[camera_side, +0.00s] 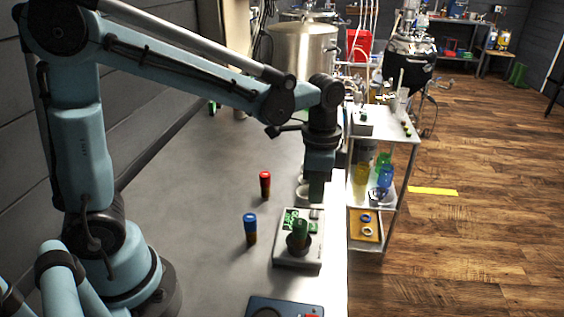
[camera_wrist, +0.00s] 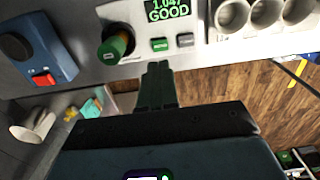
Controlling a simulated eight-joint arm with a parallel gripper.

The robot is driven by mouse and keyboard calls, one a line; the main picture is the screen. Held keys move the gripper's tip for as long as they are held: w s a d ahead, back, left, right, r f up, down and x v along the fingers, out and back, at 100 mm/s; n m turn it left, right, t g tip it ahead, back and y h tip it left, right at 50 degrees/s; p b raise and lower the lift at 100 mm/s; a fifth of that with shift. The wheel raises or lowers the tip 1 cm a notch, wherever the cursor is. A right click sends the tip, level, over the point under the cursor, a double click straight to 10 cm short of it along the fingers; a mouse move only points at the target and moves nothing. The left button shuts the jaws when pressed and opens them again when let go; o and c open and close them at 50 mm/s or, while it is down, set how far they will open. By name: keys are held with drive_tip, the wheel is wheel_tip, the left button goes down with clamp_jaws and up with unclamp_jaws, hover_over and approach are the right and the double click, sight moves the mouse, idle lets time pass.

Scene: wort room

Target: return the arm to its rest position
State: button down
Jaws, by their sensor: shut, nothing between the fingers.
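My gripper (camera_side: 317,192) hangs pointing down from the end of my arm, above the bench by the far end of a pale meter. Its dark green fingers (camera_wrist: 158,75) are together with nothing between them in the wrist view. The meter (camera_side: 296,262) holds an upright green-capped vial (camera_side: 300,232), which also shows in the wrist view (camera_wrist: 117,45). The meter's display (camera_wrist: 167,10) reads "1.047 GOOD". The fingers are apart from the vial.
A red-capped vial (camera_side: 265,185) and a blue-capped vial (camera_side: 250,229) stand on the grey bench (camera_side: 200,205). A pale rack with round holes (camera_wrist: 265,15) is beside the meter. A blue box with a red button (camera_wrist: 42,45) is nearby. A shelf cart (camera_side: 390,125) stands right.

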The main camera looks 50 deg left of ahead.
drive_tip(key=s+a+r+n+t, duration=0.3)
drive_tip(key=s+a+n+t, duration=0.2)
drive_tip(key=s+n+t, duration=0.2)
drive_tip(key=shift+a+r+n, duration=0.2)
drive_tip(key=shift+a+n, duration=0.15)
drive_tip(key=shift+n, duration=0.65)
drive_tip(key=c, duration=1.8)
unclamp_jaws()
